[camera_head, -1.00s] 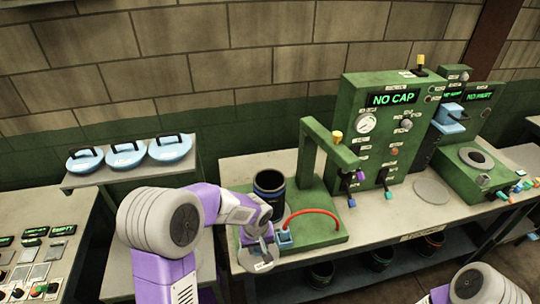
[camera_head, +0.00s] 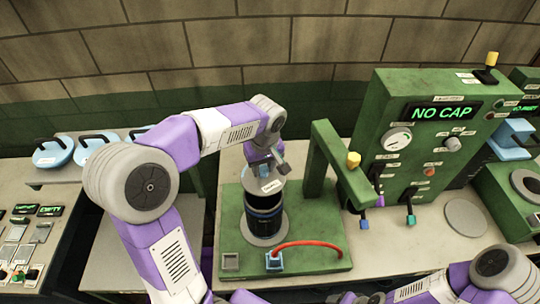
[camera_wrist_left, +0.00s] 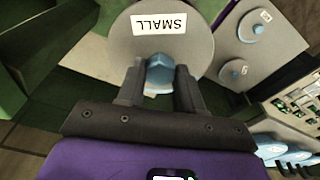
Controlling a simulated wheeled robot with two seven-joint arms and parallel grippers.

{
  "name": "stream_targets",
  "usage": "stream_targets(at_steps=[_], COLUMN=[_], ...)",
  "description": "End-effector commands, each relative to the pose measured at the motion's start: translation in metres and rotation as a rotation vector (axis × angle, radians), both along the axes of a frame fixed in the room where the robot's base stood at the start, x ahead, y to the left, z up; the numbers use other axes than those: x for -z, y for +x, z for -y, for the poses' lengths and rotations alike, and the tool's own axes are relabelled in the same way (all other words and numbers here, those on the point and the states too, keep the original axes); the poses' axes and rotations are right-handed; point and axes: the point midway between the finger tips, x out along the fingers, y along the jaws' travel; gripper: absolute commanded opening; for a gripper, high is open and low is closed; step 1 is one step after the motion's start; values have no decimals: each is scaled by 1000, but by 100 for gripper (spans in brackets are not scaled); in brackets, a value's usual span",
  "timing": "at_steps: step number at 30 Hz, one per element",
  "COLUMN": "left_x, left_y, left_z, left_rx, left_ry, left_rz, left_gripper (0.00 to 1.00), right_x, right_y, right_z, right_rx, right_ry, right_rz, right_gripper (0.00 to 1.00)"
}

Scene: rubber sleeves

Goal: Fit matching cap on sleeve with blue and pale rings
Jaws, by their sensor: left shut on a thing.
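The black sleeve (camera_head: 262,222) with blue and pale rings stands upright on a round grey plate on the green press base (camera_head: 240,204). Its dark mouth faces up. My left gripper (camera_head: 268,166) is shut on the blue knob of a grey disc cap (camera_head: 273,183) and holds it by the sleeve's top. In the left wrist view the gripper (camera_wrist_left: 160,80) grips the knob, and the cap (camera_wrist_left: 160,45) reads SMALL. Whether the cap touches the sleeve I cannot tell. My right arm shows low at the right; its gripper is not seen.
A green press arm (camera_head: 338,160) stands just right of the sleeve, and a red hose (camera_head: 308,243) curves in front. The panel screen (camera_head: 443,112) reads NO CAP. The wrist view shows two more knobbed caps (camera_wrist_left: 264,35).

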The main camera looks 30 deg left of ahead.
Motion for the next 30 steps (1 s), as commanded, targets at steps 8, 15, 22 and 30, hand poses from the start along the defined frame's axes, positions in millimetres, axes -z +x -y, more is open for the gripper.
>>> stream_targets(at_steps=[8,15,22,30], left_x=[11,26,40,56], left_y=[0,0,0,0], left_z=[0,0,0,0], left_rx=[1,2,2,2], left_ry=[0,0,1,0], left_rz=[0,0,0,0], left_gripper=[0,0,0,0], right_x=[9,19,30,41], right_y=[0,0,0,0], right_z=[0,0,0,0], right_rx=[0,0,0,0], right_ry=[0,0,0,0], right_rz=[0,1,1,1], right_gripper=[66,66,66,66])
